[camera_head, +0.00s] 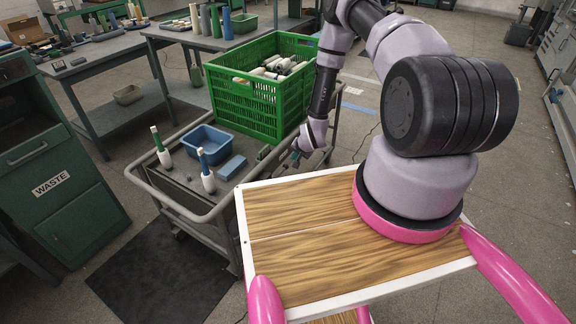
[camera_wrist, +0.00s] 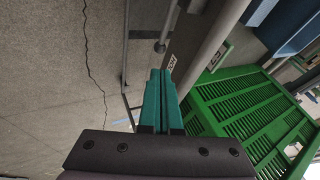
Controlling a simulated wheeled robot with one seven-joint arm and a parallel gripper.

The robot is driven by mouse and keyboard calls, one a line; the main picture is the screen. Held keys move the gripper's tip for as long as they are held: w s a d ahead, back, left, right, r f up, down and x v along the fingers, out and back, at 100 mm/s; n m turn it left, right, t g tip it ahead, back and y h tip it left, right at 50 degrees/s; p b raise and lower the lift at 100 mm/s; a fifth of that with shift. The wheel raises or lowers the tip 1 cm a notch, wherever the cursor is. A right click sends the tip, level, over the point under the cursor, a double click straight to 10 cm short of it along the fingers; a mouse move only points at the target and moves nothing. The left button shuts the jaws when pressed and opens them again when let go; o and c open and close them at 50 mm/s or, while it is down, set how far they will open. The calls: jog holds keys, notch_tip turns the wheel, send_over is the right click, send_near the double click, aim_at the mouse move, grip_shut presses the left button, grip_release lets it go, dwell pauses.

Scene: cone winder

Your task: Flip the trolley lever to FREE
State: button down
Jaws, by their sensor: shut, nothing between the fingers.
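The grey trolley (camera_head: 222,205) stands left of my wooden deck. My gripper (camera_head: 293,157) is beside the trolley's near right end, by its rail. In the wrist view its teal fingers (camera_wrist: 160,76) are shut together with nothing between them. A thin metal lever with a round ball end (camera_wrist: 160,46) shows just beyond the fingertips, apart from them as far as I can tell. A small white label (camera_wrist: 171,64) is next to the ball; its letters are too small to read surely. In the head view I cannot make out the lever.
A green crate (camera_head: 243,106) with cones stands on the trolley and also shows close right of the fingers in the wrist view (camera_wrist: 235,115). A blue bin (camera_head: 207,142) and two bottles stand on the trolley. A green waste cabinet (camera_head: 65,190) is at left. Floor lies open behind.

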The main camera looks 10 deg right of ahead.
aim_at(287, 166)
jog(key=x, duration=1.1)
jog(key=shift+w+a+f, duration=0.1)
jog(key=shift+w+f, duration=0.15)
jog(key=shift+f, duration=0.05)
jog(key=shift+f, duration=0.1)
